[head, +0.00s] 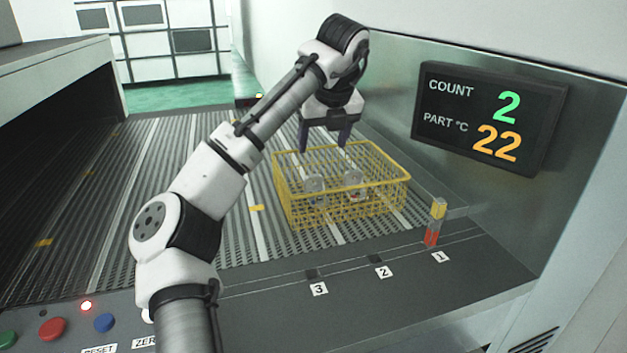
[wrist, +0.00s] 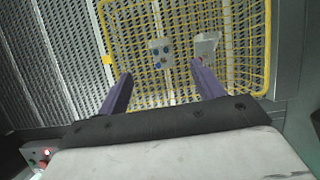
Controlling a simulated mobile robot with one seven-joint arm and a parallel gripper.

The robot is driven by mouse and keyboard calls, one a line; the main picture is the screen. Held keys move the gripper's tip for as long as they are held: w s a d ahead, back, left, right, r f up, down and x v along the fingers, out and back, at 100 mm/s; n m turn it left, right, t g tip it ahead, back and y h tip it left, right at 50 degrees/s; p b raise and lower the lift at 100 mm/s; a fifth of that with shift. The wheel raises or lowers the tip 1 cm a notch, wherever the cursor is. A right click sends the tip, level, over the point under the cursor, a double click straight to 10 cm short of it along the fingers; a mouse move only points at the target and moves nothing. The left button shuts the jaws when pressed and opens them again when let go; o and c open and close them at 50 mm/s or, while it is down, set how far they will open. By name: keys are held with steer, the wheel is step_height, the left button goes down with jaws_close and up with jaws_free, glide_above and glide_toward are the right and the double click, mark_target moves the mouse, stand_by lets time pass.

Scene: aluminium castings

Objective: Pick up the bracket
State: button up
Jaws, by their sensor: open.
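Two grey aluminium castings lie in a yellow wire basket (head: 290,211). The left one is a block-like casting (head: 315,188), showing dark and blue spots in the wrist view (wrist: 161,53). The right one is a paler, angled casting (head: 354,183) with a small red mark, also in the wrist view (wrist: 207,45); it looks most like the bracket, but I cannot be sure. My gripper (head: 324,147) points down above the basket, with its two purple fingers apart and nothing between them. In the wrist view, my gripper (wrist: 161,72) shows both castings beyond its fingertips.
The basket stands on a ribbed conveyor (head: 180,180). A yellow and red marker (head: 435,224) stands at slot 1 on the front ledge; slots 2 and 3 are empty. A display (head: 488,118) on the right wall reads COUNT 2, PART °C 22. Buttons (head: 52,329) are at front left.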

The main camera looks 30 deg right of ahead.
mark_target(314, 176)
steer(key=p+x, duration=0.1)
steer(key=x, duration=0.7)
steer(key=shift+w+f+p, duration=0.15)
steer(key=shift+w+p, duration=0.05)
steer(key=shift+p, duration=0.2)
steer(key=p+x, duration=0.2)
steer(key=x, duration=0.2)
steer(key=shift+w, duration=0.25)
steer(key=shift+w+f, duration=0.15)
steer(key=shift+f, duration=0.35)
steer(key=c, duration=1.1)
steer(key=shift+r, duration=0.1)
